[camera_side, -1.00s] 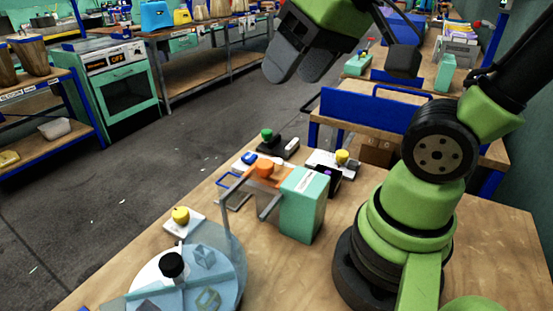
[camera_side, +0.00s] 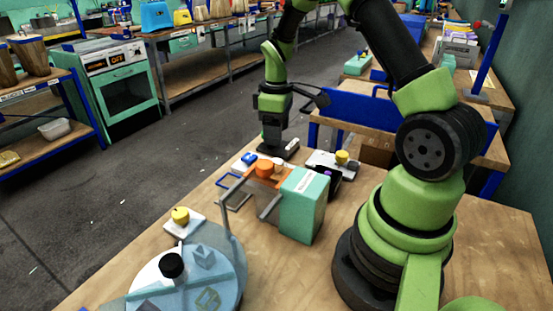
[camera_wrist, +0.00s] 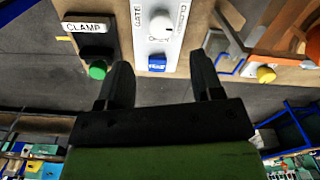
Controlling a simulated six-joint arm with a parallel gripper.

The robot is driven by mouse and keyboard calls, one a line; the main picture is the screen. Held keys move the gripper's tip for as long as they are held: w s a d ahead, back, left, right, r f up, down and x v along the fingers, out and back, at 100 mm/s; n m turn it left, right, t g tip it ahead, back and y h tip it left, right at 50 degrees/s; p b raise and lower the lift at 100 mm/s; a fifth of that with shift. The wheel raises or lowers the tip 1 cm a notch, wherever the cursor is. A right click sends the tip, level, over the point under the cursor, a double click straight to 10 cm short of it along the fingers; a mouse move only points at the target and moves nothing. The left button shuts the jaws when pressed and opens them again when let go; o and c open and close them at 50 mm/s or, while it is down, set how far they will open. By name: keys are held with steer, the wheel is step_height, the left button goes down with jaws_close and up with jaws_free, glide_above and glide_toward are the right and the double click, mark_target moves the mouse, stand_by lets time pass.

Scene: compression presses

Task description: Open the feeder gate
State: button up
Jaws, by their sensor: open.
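The gate control is a white panel marked GATE (camera_wrist: 149,40), in the wrist view at top centre. In the side view the blue block (camera_side: 249,158) shows just left of my gripper. My gripper (camera_wrist: 160,62) is open and empty, its two dark fingers apart on either side of the blue block in the picture. Contact cannot be told. In the side view my gripper (camera_side: 278,145) points down at the table's far edge.
A black CLAMP control (camera_wrist: 97,38) with a green button (camera_wrist: 98,69) lies close to the left finger. An orange frame (camera_wrist: 275,35) and a yellow button (camera_wrist: 266,75) lie to the right. A teal box (camera_side: 303,205) stands nearby.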

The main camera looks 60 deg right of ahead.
mark_target(276, 161)
step_height(276, 161, down, 8)
steer(key=shift+f, duration=0.25)
steer(key=c, duration=0.9)
